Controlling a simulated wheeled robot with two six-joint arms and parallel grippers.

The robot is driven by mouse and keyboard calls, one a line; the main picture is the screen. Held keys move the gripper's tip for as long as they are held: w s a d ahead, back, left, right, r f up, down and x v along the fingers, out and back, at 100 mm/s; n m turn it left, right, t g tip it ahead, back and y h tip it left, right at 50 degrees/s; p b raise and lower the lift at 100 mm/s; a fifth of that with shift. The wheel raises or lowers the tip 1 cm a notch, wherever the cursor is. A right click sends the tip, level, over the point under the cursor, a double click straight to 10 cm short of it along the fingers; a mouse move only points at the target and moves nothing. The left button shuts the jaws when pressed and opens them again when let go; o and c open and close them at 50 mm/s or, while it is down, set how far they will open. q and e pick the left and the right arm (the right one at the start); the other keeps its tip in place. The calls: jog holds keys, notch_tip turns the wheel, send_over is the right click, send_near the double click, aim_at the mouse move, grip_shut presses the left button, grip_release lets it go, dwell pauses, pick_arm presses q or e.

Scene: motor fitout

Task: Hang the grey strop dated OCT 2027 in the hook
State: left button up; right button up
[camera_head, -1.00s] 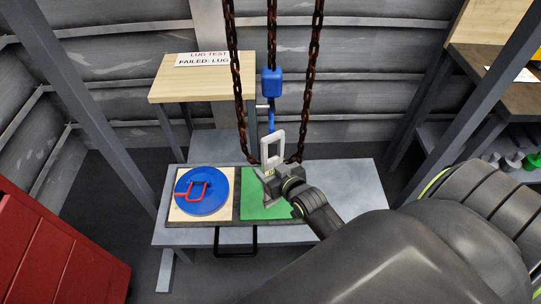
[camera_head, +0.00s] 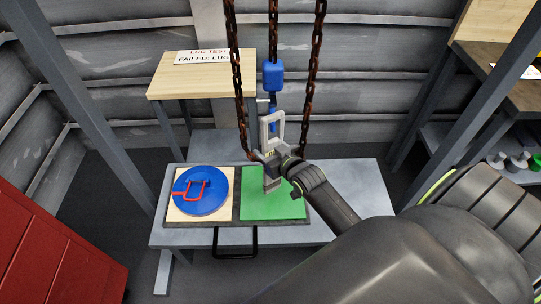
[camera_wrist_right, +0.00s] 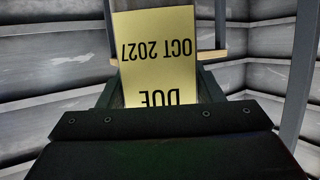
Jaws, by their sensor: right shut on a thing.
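The grey strop (camera_head: 265,133) is held upright, its open loop uppermost, in the head view. My right gripper (camera_head: 270,160) is shut on it below the loop, above the green pad. In the right wrist view a yellow tag (camera_wrist_right: 155,55) reads DUE OCT 2027, upside down. The blue hook (camera_head: 272,76) hangs from the middle chain, directly above the strop. Its lower part overlaps the top of the loop in the picture. I cannot tell whether the hook passes through the loop or lies behind it. My left gripper is not in view.
Rusty chains (camera_head: 312,85) hang on both sides of the hook, close to my right gripper. Below is a grey table (camera_head: 352,200) with a green pad (camera_head: 285,208) and a blue disc with a red handle (camera_head: 212,200). A wooden bench (camera_head: 195,88) with a LUG TEST FAILED sign stands behind.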

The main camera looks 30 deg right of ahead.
pick_arm(q)
jog(key=b, duration=0.1)
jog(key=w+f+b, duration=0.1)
jog(key=b, duration=0.1)
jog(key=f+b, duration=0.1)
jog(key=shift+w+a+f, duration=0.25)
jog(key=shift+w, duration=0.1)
pick_arm(e)
jog(key=w+f, duration=0.1)
jog(key=w+d+f, duration=0.2)
jog(key=f, duration=0.1)
jog(key=shift+w, duration=0.25)
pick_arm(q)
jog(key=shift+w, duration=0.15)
